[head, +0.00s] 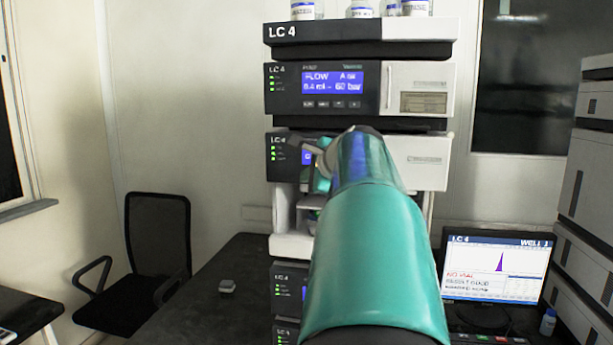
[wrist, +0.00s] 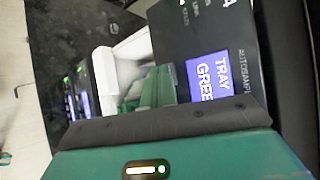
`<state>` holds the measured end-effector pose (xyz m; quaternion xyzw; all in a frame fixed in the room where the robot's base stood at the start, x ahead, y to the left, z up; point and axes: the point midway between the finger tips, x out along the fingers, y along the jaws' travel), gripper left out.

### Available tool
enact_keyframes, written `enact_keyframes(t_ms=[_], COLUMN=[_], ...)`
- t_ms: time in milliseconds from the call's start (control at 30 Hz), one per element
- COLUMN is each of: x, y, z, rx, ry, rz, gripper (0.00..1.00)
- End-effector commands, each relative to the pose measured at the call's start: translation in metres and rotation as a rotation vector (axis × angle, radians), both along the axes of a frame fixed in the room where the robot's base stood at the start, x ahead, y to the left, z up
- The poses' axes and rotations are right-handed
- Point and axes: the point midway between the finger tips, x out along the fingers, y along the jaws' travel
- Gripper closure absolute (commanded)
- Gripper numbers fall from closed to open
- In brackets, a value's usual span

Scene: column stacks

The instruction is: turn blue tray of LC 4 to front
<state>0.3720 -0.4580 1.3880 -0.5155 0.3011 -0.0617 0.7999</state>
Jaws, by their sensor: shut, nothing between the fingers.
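The LC 4 stack (head: 287,85) stands in the middle of the head view. My teal arm covers much of its autosampler and the opening below. My gripper (head: 320,172) is shut and empty, close to the front of this module, largely hidden behind my arm. In the wrist view the autosampler panel (wrist: 180,40) is close and tilted, and its blue display (wrist: 208,74) reads "TRAY GREE…", cut off by my gripper's dark edge. A green part (wrist: 155,88) shows in the opening beside the panel; I cannot tell whether it is a tray or my finger. No blue tray can be made out.
White-capped bottles (head: 362,9) stand on top of the stack. A monitor (head: 497,268) stands at right, and another pale stack (head: 590,190) is at the far right. A black chair (head: 157,235) is at left. The dark bench (head: 215,290) is mostly clear left of the stack.

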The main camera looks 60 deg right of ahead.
Motion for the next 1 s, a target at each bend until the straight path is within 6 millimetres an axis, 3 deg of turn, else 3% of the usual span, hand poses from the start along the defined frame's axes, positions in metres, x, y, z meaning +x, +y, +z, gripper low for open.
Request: enact_keyframes(t_ms=[433,1000], x=[0.0,-0.006], y=[-0.001,0.013], z=[0.0,0.0], rx=[0.0,0.001], ry=[0.0,0.0], rz=[-0.001,-0.001], gripper=[1.0,1.0])
